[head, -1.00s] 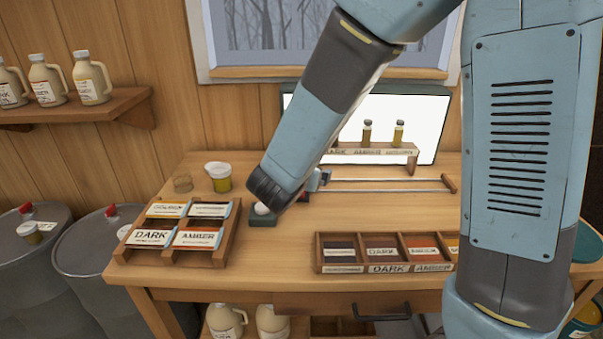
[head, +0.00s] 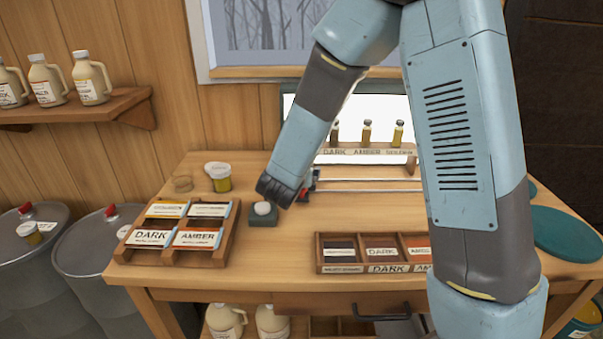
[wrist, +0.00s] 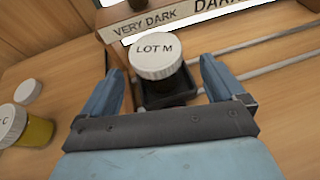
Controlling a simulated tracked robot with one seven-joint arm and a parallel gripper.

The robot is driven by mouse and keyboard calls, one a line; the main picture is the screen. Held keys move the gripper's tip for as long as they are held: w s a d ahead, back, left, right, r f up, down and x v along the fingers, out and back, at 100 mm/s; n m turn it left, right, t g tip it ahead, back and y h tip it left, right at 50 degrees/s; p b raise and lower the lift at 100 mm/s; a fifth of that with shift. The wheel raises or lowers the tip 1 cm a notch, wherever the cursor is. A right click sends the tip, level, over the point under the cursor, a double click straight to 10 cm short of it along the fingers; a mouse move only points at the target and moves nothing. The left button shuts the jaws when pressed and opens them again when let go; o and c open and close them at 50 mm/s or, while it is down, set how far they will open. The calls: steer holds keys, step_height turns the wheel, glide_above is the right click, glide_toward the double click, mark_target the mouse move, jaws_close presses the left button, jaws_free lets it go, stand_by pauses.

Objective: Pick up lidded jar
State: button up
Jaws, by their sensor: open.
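A jar with a round white lid marked "LOT M" (wrist: 156,57) shows in the wrist view, seen from above. It stands at a dark square holder (wrist: 168,92). My gripper (wrist: 162,78) is open, with one blue finger to the left of the jar and one to the right. Gaps show between the fingers and the lid. In the head view my gripper (head: 283,190) is low over the table near the left end of the rods, and I cannot make out the lidded jar there.
Another white-lidded amber jar (wrist: 20,126) stands at left, with a white disc (wrist: 28,92) beyond it. The labelled rack (head: 365,157) is behind the rods (head: 368,185). A dark green block with a white knob (head: 263,210) and a label tray (head: 165,254) lie near my gripper.

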steer(key=x, duration=0.5)
steer(key=shift+w+a+r, duration=0.1)
steer(key=shift+w+r, duration=0.05)
steer(key=shift+r, duration=0.2)
steer(key=shift+c, duration=0.2)
steer(key=shift+r, duration=0.1)
steer(key=c, duration=1.3)
